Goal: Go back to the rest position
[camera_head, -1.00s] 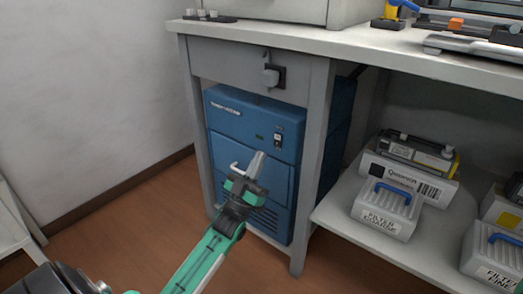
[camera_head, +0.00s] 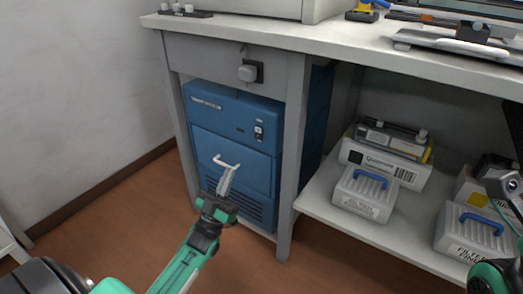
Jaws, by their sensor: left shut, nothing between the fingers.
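My left gripper (camera_head: 225,184) is shut and empty. It is in front of the blue cabinet (camera_head: 235,120) under the workbench, just below the cabinet's white handle (camera_head: 227,162). I cannot tell whether the fingers touch the handle. The cabinet front looks closed.
The bench top (camera_head: 330,42) runs along the back above a drawer (camera_head: 215,62). On the shelf (camera_head: 345,222) stand boxed toner cartridges (camera_head: 385,160) and filter boxes with blue handles (camera_head: 365,193). The brown floor (camera_head: 120,215) at left is clear.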

